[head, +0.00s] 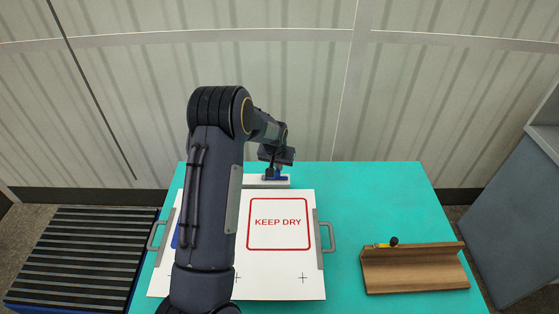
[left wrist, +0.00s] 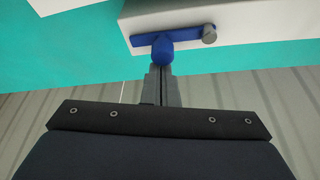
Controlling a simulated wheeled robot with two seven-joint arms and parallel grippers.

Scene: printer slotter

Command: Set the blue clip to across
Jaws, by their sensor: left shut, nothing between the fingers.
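The blue clip (head: 281,178) is a flat bar with a rounded knob. It lies on a white block (head: 252,184) behind the white KEEP DRY board (head: 285,273). In the left wrist view the clip (left wrist: 190,36) runs roughly along the edge of the white block (left wrist: 240,13), with a grey round pin (left wrist: 209,34) at its right end. My left gripper (head: 270,174) is shut and empty. Its fingertips (left wrist: 161,68) are right at the clip's knob; I cannot tell whether they touch it. My arm hides part of the board. My right gripper is not in view.
The board has grey handles (head: 329,237) at its sides, and a bit of blue (head: 175,236) shows at its left. A brown wooden holder (head: 415,270) with a small yellow-and-black tool (head: 388,243) stands at right. The teal table (head: 380,195) is clear around the back right.

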